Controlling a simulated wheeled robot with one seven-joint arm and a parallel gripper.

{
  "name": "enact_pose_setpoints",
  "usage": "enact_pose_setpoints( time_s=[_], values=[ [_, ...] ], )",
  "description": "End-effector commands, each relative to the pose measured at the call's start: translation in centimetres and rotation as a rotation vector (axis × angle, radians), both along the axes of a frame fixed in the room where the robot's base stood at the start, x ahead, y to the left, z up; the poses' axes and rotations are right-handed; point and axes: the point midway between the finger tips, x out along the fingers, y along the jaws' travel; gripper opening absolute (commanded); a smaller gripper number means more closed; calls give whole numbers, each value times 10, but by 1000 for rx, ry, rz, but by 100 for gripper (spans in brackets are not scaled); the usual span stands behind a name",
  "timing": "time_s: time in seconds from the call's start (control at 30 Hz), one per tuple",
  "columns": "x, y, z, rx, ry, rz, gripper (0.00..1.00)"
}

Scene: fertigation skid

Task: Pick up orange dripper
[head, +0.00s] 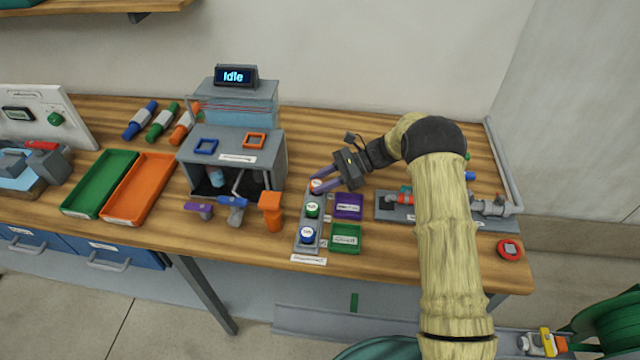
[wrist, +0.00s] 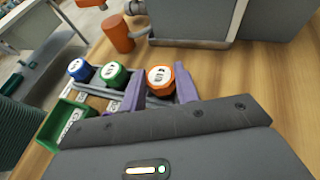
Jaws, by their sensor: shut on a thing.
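The orange dripper (wrist: 160,77) is a small round orange piece with a white marked top. It sits at the end of a grey rack, and shows in the head view (head: 316,185) at the rack's far end. My gripper (wrist: 162,92) is shut on it, with a purple finger on each side; in the head view my gripper (head: 325,184) reaches in from the right. The dripper still appears in line with the green dripper (wrist: 114,74) and the blue dripper (wrist: 79,68). Whether it has left its seat I cannot tell.
The grey rack (head: 301,245) stands on the wooden bench. Purple (head: 348,199) and green (head: 346,246) trays lie right of it. A grey machine with an "Idle" display (head: 236,76) stands behind left. A pipe assembly (head: 385,207) lies to the right, with a red button (head: 509,250) beyond.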

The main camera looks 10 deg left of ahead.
Motion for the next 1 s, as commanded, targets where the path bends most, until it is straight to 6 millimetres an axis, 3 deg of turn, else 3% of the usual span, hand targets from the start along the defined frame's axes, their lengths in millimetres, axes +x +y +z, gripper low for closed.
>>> enact_pose_setpoints(
  time_s=[0.5,0.67,1.0],
  values=[
    [0,0,86,2,-3,-1,10],
    [0,0,96,0,-1,0,10],
    [0,0,96,0,0,0,10]
  ],
)
